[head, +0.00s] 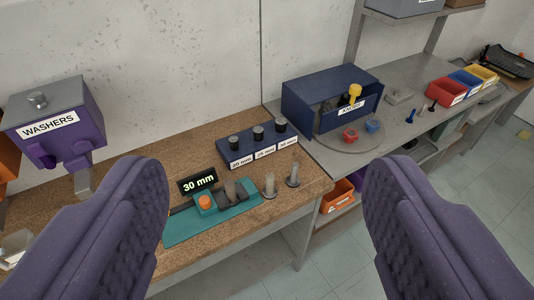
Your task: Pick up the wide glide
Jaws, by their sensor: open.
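My gripper (268,168) is open, with its two purple fingers far apart at the left and right of the head view and nothing between them up close. Beyond them, two small grey upright pieces with round flat feet stand on the cork bench top, to the right of the teal mat. They look like glides: one is nearer the mat (269,187) and the other (293,174) is farther right. I cannot tell for sure which is the wide glide. Both stand free, apart from my fingers and from each other.
A teal mat (240,222) holds a fixture with an orange button, beside a "30 mm" display (198,181). A blue block (240,163) with labelled sizes stands behind. A purple washer dispenser (62,120) is at left. A blue bin (310,95) and colored trays are at right.

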